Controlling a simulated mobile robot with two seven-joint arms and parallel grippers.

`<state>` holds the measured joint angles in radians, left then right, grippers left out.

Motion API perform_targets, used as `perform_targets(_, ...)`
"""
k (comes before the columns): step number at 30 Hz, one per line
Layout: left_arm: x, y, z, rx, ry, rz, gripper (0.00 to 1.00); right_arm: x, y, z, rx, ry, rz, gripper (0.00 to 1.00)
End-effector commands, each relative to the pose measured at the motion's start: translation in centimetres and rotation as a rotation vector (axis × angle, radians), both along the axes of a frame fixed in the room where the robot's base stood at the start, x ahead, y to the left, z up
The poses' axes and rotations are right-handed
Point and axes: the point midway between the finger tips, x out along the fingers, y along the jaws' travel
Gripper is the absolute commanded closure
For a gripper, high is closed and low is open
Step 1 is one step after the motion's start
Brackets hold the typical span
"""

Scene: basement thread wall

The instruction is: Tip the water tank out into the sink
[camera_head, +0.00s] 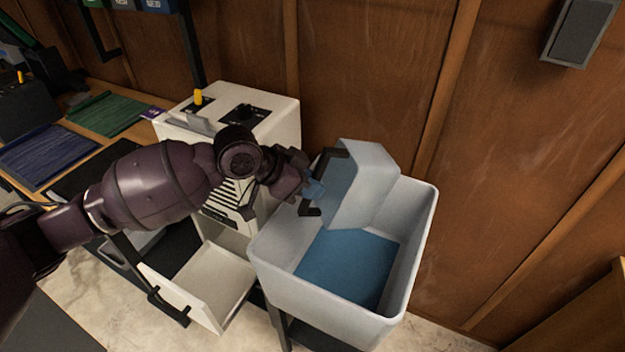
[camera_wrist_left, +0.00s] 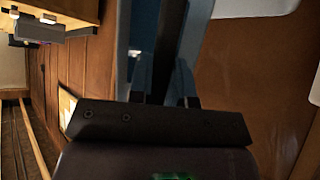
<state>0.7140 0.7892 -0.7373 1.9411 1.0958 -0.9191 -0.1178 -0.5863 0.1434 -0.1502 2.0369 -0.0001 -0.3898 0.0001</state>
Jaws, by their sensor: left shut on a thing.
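The water tank (camera_head: 368,185) is a pale grey box with a black handle (camera_head: 334,154) on its left side. It is above the back part of the sink (camera_head: 262,262) and looks tilted. The sink is a deep pale grey basin with a flat blue area, which looks like water, at its bottom. My left gripper (camera_head: 313,191) is shut on the tank's handle, reaching in from the left. In the left wrist view the gripper's fingers (camera_wrist_left: 162,85) are close on a dark bar. I cannot see any stream of water. My right gripper is not in view.
A white machine (camera_head: 270,125) stands left of the sink, with a pale open door or drawer (camera_head: 208,285) low in front. A wooden bench (camera_head: 95,150) with green and blue mats is at the left. A wood-panelled wall (camera_head: 370,65) is close behind the sink.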

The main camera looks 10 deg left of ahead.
Motion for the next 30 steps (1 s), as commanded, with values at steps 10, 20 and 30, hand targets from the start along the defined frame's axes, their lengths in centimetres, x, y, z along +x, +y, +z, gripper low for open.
perform_targets(10, -0.2, 0.4, -2.0, -0.115, -0.054, 0.001, 1.00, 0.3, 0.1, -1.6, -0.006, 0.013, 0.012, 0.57)
perform_targets(20, -0.3, 0.5, -3.3, -0.219, -0.105, 0.002, 1.00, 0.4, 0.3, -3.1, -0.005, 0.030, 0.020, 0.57)
perform_targets(30, -0.3, 0.5, -4.1, -0.304, -0.150, 0.001, 1.00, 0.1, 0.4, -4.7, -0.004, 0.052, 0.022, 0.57)
